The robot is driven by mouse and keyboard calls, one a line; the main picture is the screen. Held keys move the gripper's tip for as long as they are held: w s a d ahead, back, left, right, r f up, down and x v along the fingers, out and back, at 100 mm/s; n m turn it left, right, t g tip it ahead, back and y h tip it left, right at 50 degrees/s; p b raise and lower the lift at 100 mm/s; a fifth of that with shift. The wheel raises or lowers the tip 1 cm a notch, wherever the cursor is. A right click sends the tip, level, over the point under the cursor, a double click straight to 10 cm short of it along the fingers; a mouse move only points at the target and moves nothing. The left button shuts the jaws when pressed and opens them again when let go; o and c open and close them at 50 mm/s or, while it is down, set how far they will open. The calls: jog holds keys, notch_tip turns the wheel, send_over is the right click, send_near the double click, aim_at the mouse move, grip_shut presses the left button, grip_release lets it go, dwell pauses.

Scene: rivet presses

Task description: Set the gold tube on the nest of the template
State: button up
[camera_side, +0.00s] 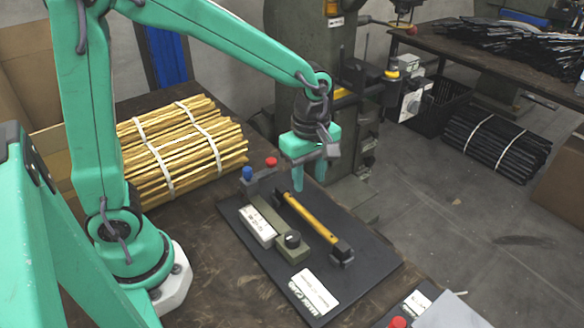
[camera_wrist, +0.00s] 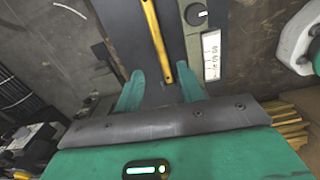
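The gold tube (camera_side: 312,220) lies slanted on the black template board (camera_side: 365,262). Its ends meet a dark block at the back (camera_side: 282,196) and a larger one at the front (camera_side: 342,253), which look like the nest. My gripper (camera_side: 309,186) is open and empty above the back end of the tube, fingers pointing down. In the wrist view, the gold tube (camera_wrist: 157,38) runs down between the two spread green fingers (camera_wrist: 160,74), with a gap on each side. I cannot tell exactly how the tube's ends sit in the blocks.
An olive bar with a black knob (camera_side: 292,239) and a white label stands beside the tube. Blue and red buttons (camera_side: 271,162) rise at the board's back. A strapped bundle of gold tubes (camera_side: 180,150) lies left. A press column (camera_side: 300,70) stands behind.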

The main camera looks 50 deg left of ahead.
jog(key=s+a+r+m+t, duration=0.2)
jog(key=s+r+m, duration=0.3)
jog(key=m, duration=0.3)
jog(key=s+a+r+m+t, duration=0.3)
jog(key=s+a+r+m, duration=0.2)
jog(key=s+m, duration=0.2)
jog(key=shift+s+a+r+m, duration=0.2)
jog(key=shift+s+a+m, duration=0.15)
jog(key=shift+m, duration=0.85)
